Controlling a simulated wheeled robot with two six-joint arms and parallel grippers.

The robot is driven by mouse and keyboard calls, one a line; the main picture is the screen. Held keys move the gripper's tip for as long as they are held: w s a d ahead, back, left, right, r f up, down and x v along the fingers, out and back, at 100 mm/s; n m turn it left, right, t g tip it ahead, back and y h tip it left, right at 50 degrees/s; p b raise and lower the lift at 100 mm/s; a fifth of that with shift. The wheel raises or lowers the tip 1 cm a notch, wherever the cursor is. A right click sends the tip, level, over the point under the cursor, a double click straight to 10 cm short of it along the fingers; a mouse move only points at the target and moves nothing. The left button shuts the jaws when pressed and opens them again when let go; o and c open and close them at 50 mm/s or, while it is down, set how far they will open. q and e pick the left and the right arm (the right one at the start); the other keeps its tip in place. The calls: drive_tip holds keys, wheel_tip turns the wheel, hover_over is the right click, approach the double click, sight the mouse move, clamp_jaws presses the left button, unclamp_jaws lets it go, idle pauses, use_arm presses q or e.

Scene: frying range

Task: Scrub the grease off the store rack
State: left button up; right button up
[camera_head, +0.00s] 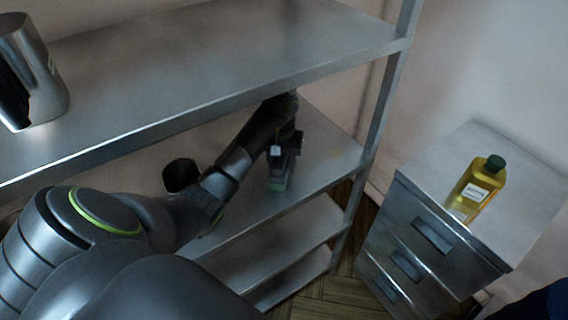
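The steel store rack (230,55) fills the left and middle, with several shelves. My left arm comes in from the lower left and reaches under the top shelf. My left gripper (281,168) points down over the second shelf (318,140), near its right end. A faint yellowish grease patch (336,153) shows on that shelf, right of the gripper. My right gripper is not in view.
A steel container (38,75) stands on the top shelf at the left. A drawer cabinet (420,170) stands right of the rack, with a yellow oil bottle (478,188) with a green cap on top. The top shelf hangs closely over my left forearm. Wooden floor shows between.

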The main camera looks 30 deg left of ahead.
use_arm(q)
drive_tip(key=shift+w+d+b, duration=0.3)
drive_tip(key=shift+w, duration=0.5)
drive_tip(key=shift+w+d+b, duration=0.25)
drive_tip(key=shift+w+b, duration=0.05)
drive_tip(key=shift+w, duration=0.5)
drive_tip(key=shift+w+d+f+b, duration=0.1)
drive_tip(key=shift+w+d+b, duration=0.1)
drive_tip(key=shift+w+b, duration=0.3)
drive_tip(key=shift+w+d+f+b, duration=0.1)
drive_tip(key=shift+w+d+b, duration=0.1)
drive_tip(key=shift+w+b, duration=0.2)
drive_tip(key=shift+w+d+r+b, duration=0.1)
drive_tip(key=shift+w+d+b, duration=0.2)
drive_tip(key=shift+w, duration=0.35)
drive_tip(key=shift+w+d+b, duration=0.2)
drive_tip(key=shift+w+b, duration=0.35)
drive_tip(key=shift+w+d+b, duration=0.15)
drive_tip(key=shift+w+b, duration=0.4)
drive_tip(key=shift+w+d+r+b, duration=0.1)
drive_tip(key=shift+w+d+b, duration=0.2)
drive_tip(key=shift+w, duration=0.2)
drive_tip(key=shift+w+d+f+b, duration=0.2)
drive_tip(key=shift+w+b, duration=0.5)
drive_tip(key=shift+b, duration=0.4)
drive_tip(key=shift+w+d+r+b, duration=0.1)
drive_tip(key=shift+w+d+b, duration=0.3)
drive_tip(key=shift+w+b, duration=0.35)
